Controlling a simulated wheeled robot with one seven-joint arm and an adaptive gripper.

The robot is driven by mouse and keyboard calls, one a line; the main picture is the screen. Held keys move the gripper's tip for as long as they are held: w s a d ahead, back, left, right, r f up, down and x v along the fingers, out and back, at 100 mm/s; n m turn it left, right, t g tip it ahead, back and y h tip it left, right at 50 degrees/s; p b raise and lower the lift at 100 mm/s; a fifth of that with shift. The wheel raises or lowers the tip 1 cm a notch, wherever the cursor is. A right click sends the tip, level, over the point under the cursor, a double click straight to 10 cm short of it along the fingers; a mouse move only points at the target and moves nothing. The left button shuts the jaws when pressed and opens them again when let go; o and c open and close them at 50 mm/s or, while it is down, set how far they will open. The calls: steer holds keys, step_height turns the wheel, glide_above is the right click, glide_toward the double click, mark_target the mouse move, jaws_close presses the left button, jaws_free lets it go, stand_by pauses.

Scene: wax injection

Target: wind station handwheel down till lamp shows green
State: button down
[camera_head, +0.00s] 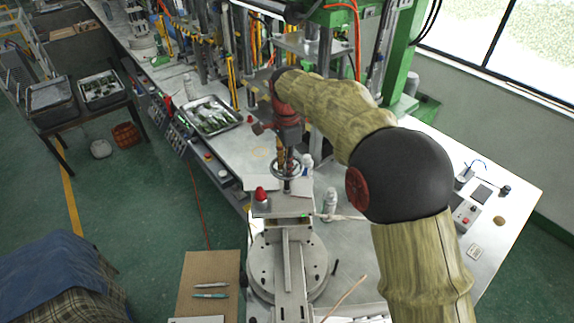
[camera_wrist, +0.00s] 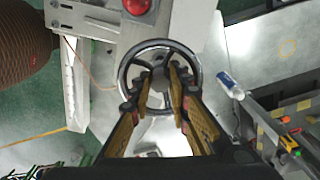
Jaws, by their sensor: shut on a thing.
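The handwheel (camera_wrist: 160,42) is a dark ring with a pale edge and spokes, seen from above in the wrist view. My gripper (camera_wrist: 161,72) reaches down over its middle, shut on it at or near the hub. The fingers hide part of the hub and spokes. In the head view my gripper (camera_head: 284,161) points straight down onto the handwheel (camera_head: 287,177) on the station. A red dome lamp (camera_head: 261,194) sits on the station just in front of the wheel. It looks red in the wrist view too (camera_wrist: 138,5).
A small green spot (camera_head: 304,216) shows on the station's front. A round base plate (camera_head: 260,268) lies below it. A small white bottle (camera_head: 330,203) stands to the right. A tray of parts (camera_head: 238,119) lies behind to the left.

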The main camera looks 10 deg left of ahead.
steer(key=shift+w+r+m, duration=0.1)
steer(key=shift+r+m, duration=0.1)
steer(key=shift+m, duration=1.4)
steer(key=c, duration=2.1)
jaws_free()
steer(key=shift+o, duration=0.9)
steer(key=shift+f, duration=0.1)
step_height(320, 180, up, 12)
